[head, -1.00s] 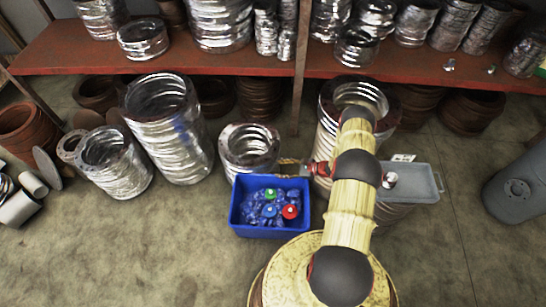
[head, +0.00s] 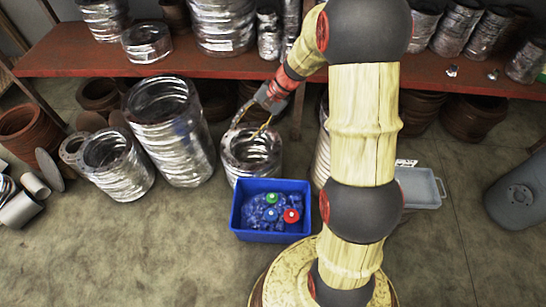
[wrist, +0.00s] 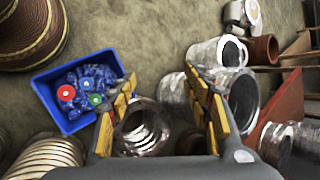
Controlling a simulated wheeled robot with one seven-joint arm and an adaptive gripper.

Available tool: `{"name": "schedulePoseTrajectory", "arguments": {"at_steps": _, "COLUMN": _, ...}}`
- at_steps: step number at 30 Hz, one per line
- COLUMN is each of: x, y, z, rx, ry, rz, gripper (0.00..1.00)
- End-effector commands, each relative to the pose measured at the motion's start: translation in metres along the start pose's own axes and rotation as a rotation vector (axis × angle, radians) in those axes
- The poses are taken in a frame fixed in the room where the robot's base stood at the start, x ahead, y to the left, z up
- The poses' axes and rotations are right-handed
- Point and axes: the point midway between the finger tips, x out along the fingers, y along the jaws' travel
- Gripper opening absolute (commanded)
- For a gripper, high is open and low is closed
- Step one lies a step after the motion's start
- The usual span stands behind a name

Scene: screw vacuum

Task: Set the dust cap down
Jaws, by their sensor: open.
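My gripper (head: 252,130) is open, its two fingers spread above the short silver ribbed duct piece (head: 240,172) behind the blue bin. In the wrist view no object shows between the fingers (wrist: 162,82). The blue bin (head: 272,236) stands on the floor, full of blue crumpled pieces. On top lie a red cap (head: 291,215), a green cap (head: 271,198) and a blue cap (head: 270,214). They show in the wrist view as red (wrist: 66,93), green (wrist: 95,100) and blue (wrist: 84,83). I cannot tell which is the dust cap.
A grey tray (head: 425,187) is partly hidden behind my arm. A tall silver duct (head: 175,140) and a shorter one (head: 118,168) stand at left. A red shelf (head: 210,66) with duct pieces runs along the back. The floor left of the bin is clear.

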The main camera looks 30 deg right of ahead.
Motion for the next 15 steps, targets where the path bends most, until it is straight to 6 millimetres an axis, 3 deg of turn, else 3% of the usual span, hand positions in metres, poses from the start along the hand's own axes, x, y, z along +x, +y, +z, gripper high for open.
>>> {"name": "schedulePoseTrajectory", "arguments": {"at_steps": 1, "x": -0.013, "y": -0.008, "z": 0.021, "rx": -0.060, "ry": 0.021, "rz": 0.026, "gripper": 0.49}}
{"name": "schedulePoseTrajectory", "arguments": {"at_steps": 7, "x": -0.052, "y": -0.014, "z": 0.092, "rx": -0.268, "ry": 0.098, "rz": 0.132, "gripper": 0.49}}
{"name": "schedulePoseTrajectory", "arguments": {"at_steps": 15, "x": -0.097, "y": 0.001, "z": 0.177, "rx": -0.539, "ry": 0.229, "rz": 0.260, "gripper": 0.49}}
